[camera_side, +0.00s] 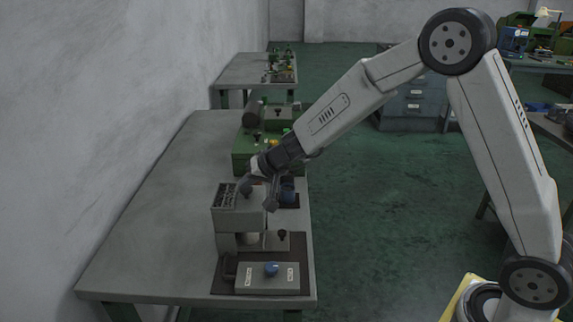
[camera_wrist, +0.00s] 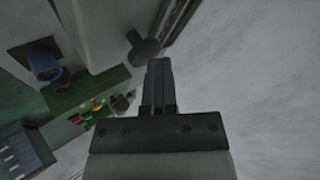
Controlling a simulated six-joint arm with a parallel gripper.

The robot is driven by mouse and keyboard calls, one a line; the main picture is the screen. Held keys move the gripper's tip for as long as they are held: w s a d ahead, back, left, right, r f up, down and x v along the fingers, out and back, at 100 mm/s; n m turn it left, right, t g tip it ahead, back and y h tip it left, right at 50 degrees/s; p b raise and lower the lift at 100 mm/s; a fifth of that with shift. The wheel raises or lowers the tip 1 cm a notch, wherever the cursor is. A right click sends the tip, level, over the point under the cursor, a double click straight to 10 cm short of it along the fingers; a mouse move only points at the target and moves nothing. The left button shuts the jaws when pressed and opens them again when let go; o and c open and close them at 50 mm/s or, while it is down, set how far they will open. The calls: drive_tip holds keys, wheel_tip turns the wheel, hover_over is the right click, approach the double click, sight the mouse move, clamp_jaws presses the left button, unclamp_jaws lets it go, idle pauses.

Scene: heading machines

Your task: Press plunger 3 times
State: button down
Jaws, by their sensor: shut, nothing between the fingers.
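A grey box-shaped machine (camera_side: 240,222) stands near the front of the bench in the side view. A dark round knob (camera_side: 246,188), which looks like the plunger, is on its top. In the wrist view a dark knob (camera_wrist: 144,48) is just left of and beyond my fingertips. My gripper (camera_wrist: 159,63) is shut and empty, its two narrow fingers together. In the side view it is at the top of the machine, close to the knob. I cannot tell whether the fingers touch the knob.
A green machine (camera_side: 243,160) with coloured buttons stands behind. A blue knob (camera_wrist: 45,65) is beside the grey machine. A low grey control box (camera_side: 255,276) with a blue button (camera_side: 271,269) sits in front. The bench (camera_side: 150,235) is clear on the left, towards the wall.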

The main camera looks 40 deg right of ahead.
sight(248, 189)
drive_tip(key=shift+r, duration=1.2)
drive_tip(key=shift+r, duration=0.15)
drive_tip(key=shift+r, duration=2.4)
idle(1.0)
drive_tip(key=shift+r, duration=1.9)
drive_tip(key=shift+f, duration=0.1)
drive_tip(key=shift+f, duration=4.3)
